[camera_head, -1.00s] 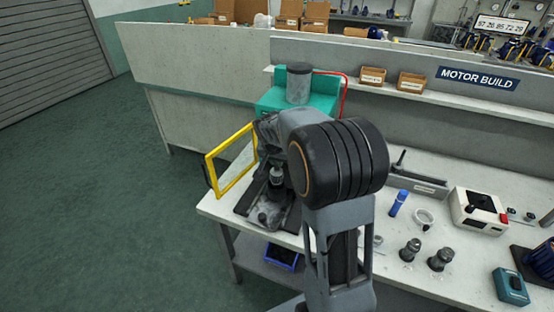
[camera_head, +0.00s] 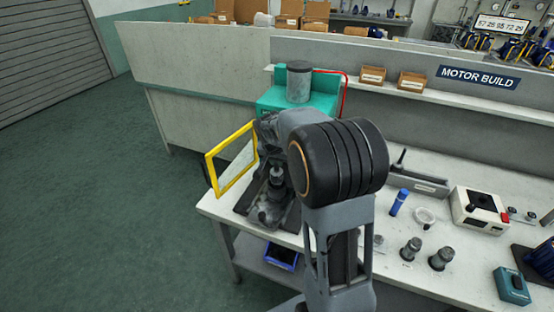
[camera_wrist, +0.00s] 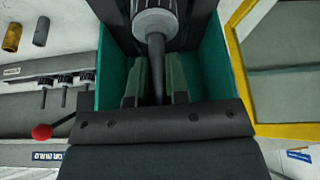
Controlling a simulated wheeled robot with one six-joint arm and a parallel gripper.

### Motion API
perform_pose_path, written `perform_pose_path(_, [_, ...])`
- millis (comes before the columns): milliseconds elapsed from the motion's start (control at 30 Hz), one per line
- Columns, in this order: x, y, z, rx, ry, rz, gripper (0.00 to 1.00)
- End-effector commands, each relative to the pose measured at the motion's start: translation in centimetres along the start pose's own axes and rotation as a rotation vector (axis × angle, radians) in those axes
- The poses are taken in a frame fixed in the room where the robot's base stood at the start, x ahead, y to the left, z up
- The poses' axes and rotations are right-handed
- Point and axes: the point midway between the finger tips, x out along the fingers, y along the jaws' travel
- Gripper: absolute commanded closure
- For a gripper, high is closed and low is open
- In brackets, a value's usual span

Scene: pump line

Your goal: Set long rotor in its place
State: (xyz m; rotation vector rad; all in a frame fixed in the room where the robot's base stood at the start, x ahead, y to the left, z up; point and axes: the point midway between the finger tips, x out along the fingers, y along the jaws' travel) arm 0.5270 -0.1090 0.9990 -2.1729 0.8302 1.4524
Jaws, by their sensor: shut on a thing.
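In the wrist view my gripper (camera_wrist: 157,82) is shut on the dark shaft of the long rotor (camera_wrist: 155,22), with a finger on each side of it. The rotor's pale, ribbed body is at the top of that view, and its far end is out of frame. The teal press (camera_wrist: 112,62) surrounds the fingers in the picture. In the head view the press (camera_head: 268,100) stands at the bench's left end, and my arm hides most of the gripper. A grey metal fixture (camera_head: 268,208) sits in front of the press. I cannot tell whether the rotor touches it.
A yellow guard frame (camera_head: 232,165) stands open left of the press. A red knob (camera_wrist: 41,132) shows in the wrist view.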

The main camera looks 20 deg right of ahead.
Motion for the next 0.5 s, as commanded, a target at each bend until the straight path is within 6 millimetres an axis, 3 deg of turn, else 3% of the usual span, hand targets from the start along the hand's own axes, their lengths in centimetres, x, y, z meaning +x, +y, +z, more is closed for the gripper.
perform_pose_path(500, [1.4, 0.0, 0.5, 0.0, 0.002, -0.001, 1.0])
